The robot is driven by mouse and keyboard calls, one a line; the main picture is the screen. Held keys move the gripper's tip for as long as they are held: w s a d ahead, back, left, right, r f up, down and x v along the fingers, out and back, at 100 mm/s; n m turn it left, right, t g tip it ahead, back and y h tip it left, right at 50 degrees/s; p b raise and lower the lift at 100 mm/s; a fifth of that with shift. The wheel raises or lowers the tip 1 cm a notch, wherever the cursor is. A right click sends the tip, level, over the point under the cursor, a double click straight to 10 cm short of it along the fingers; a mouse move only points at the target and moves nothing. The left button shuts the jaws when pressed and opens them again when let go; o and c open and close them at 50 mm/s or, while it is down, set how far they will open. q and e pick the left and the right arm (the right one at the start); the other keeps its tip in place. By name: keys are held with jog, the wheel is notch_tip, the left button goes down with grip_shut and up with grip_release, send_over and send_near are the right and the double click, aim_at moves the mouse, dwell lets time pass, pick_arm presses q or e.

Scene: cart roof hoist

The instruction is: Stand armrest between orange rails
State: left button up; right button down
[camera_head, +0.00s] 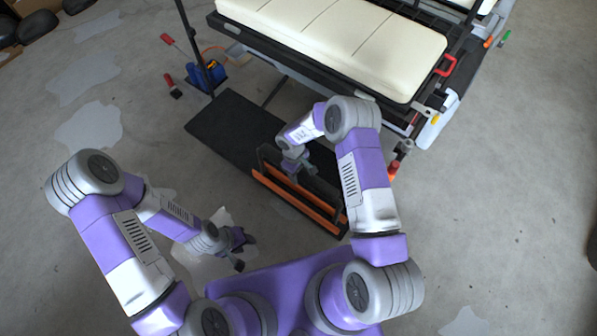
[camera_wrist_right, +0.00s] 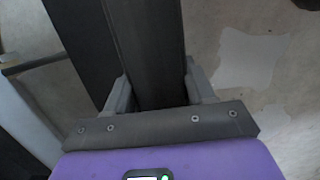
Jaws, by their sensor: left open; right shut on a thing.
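The dark armrest (camera_head: 322,190) is a long black bar at the black platform, just behind an orange rail (camera_head: 295,198). My right gripper (camera_head: 293,166) is shut on the armrest from above. In the right wrist view the grey fingers (camera_wrist_right: 158,92) press on both sides of the black bar (camera_wrist_right: 150,45). Whether the armrest's underside touches the platform is hidden. My left gripper (camera_head: 238,248) is open and empty, low over the floor to the left of the rail.
The black platform (camera_head: 232,128) extends back left. A cart with a cream seat (camera_head: 345,40) stands behind it, with a red handle (camera_head: 446,65). A blue item (camera_head: 206,75) and red-handled tools (camera_head: 172,86) lie at the back left.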

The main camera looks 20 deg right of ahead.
jog(key=shift+f, duration=0.15)
jog(key=shift+c, duration=1.6)
grip_release()
jog(key=r+p, duration=0.1)
jog(key=r, duration=0.4)
jog(key=w+r+p, duration=0.1)
jog(key=r, duration=0.1)
jog(key=shift+a+r+p, duration=0.3)
jog(key=shift+a+p, duration=0.05)
jog(key=shift+s+f, duration=0.1)
